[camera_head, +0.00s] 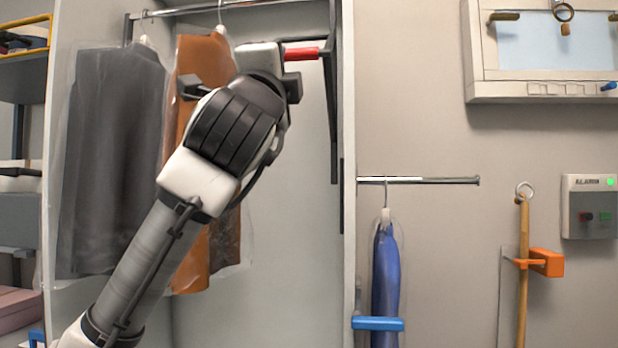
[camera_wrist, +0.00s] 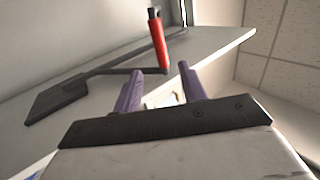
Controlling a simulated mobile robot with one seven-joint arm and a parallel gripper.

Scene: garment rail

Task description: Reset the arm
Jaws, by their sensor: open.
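My gripper (camera_wrist: 160,68) shows in the wrist view with its two purple fingers apart and nothing between them. Beyond the fingertips is a red handle (camera_wrist: 159,42) on a dark bar, apart from the fingers as far as I can tell. In the head view my arm reaches up across the wardrobe, and the red handle (camera_head: 303,54) shows just right of my wrist. My fingers cannot be made out in that view. A grey garment (camera_head: 110,150) and an orange-brown garment (camera_head: 205,60), both in clear covers, hang behind or beside my arm.
The hanging rail (camera_head: 180,10) crosses the wardrobe top, and its dark side arm (camera_head: 335,110) runs down by the right panel (camera_head: 348,230). Outside, a blue garment (camera_head: 385,275) hangs from a short rail (camera_head: 430,180). A wooden pole (camera_head: 523,290) and alarm box (camera_head: 589,206) are farther right.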

